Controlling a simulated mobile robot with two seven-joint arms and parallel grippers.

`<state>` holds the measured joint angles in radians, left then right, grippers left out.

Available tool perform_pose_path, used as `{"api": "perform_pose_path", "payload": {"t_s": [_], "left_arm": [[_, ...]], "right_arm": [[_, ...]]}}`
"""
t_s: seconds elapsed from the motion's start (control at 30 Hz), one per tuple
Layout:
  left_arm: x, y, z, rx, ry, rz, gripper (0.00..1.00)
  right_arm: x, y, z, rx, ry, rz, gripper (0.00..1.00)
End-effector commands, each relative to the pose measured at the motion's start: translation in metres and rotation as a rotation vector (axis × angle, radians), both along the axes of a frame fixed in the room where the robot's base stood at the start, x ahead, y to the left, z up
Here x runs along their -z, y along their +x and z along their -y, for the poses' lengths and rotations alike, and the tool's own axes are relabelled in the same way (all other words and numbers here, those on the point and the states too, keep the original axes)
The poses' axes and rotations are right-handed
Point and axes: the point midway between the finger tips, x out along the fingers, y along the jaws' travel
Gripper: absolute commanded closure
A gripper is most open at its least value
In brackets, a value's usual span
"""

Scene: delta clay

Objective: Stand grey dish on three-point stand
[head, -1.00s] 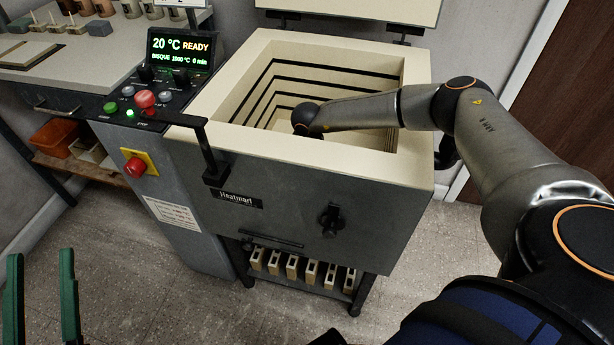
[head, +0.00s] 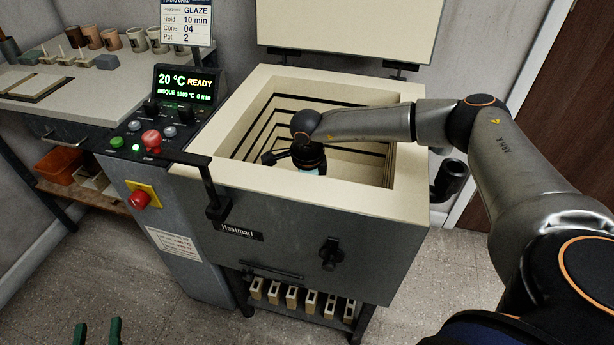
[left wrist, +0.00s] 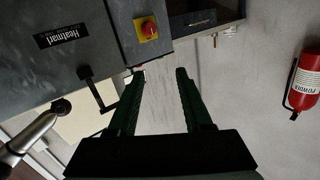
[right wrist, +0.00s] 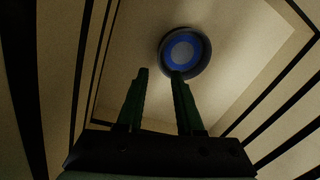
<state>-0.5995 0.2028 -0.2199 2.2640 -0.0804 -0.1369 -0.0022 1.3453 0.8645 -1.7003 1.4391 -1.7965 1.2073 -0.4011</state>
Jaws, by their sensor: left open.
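In the head view my right wrist hides this gripper. Small pale blocks with upright points (head: 74,57) stand on the left bench; I cannot tell whether one is the three-point stand. My left gripper (left wrist: 158,75) is open and empty outside the kiln.
The kiln (head: 300,235) is open, its lid (head: 345,30) raised, its walls close around my right arm. A control panel (head: 187,85) stands at its left. The bench (head: 110,85) holds several cups (head: 112,40). A fire extinguisher (left wrist: 305,80) shows in the left wrist view.

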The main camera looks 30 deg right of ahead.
Motion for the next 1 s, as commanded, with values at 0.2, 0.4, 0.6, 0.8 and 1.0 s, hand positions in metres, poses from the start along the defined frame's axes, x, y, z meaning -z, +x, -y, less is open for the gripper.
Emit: {"api": "perform_pose_path", "payload": {"t_s": [0.2,0.4,0.6,0.8,1.0], "left_arm": [[0.040,-0.010,-0.001,-0.016,0.000,-0.172,0.50],[0.058,-0.016,-0.001,-0.021,0.000,-0.244,0.50],[0.061,-0.016,-0.001,-0.022,0.001,-0.254,0.50],[0.059,-0.017,-0.001,-0.022,0.000,-0.255,0.50],[0.044,-0.022,-0.004,-0.032,0.001,-0.305,0.50]], "right_arm": [[-0.032,-0.003,-0.002,0.000,0.000,0.001,0.64],[-0.044,-0.004,-0.002,0.000,0.000,0.000,0.64],[-0.046,-0.005,-0.003,0.000,0.000,0.000,0.64],[-0.048,-0.004,-0.003,0.000,0.000,0.000,0.64],[-0.083,-0.004,-0.003,0.000,0.000,0.001,0.64]]}}
